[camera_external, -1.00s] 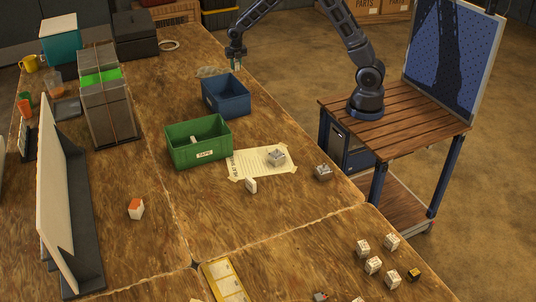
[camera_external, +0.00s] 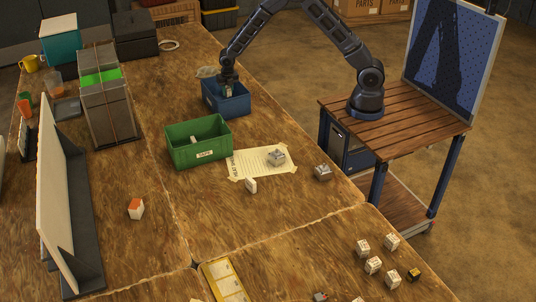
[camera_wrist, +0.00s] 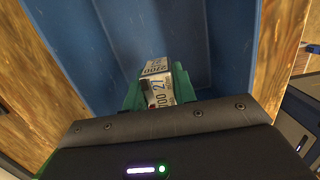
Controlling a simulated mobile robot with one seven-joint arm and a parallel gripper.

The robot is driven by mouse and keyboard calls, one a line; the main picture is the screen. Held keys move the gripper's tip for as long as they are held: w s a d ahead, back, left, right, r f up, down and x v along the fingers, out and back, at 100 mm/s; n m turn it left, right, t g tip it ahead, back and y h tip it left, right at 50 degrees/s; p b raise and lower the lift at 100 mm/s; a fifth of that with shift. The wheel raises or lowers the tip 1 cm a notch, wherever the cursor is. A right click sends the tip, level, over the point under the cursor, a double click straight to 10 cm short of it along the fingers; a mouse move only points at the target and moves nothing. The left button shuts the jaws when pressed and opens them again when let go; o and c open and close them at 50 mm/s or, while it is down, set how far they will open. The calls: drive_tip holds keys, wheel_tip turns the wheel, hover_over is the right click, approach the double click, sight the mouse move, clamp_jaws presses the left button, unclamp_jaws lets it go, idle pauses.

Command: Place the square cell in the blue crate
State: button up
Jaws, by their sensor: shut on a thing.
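The blue crate (camera_external: 234,108) stands on the table beyond the green crate. My gripper (camera_external: 228,90) is over the blue crate, pointing down into its opening. In the wrist view, my gripper (camera_wrist: 160,97) is shut on the square cell (camera_wrist: 157,72), a pale block with dark printed numbers. The cell is between the green fingers, with the walls of the blue crate (camera_wrist: 228,45) around it. I cannot tell whether the cell touches the crate floor.
A taped paper sheet (camera_external: 248,164) bears a grey item (camera_external: 276,156). A white block (camera_external: 251,186) and another grey item (camera_external: 323,173) lie close by. Several white cells (camera_external: 374,265) sit at the front right.

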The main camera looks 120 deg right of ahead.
drive_tip(key=shift+f, duration=4.25)
drive_tip(key=o, duration=1.1)
drive_tip(key=shift+f, duration=0.1)
drive_tip(key=shift+c, duration=0.2)
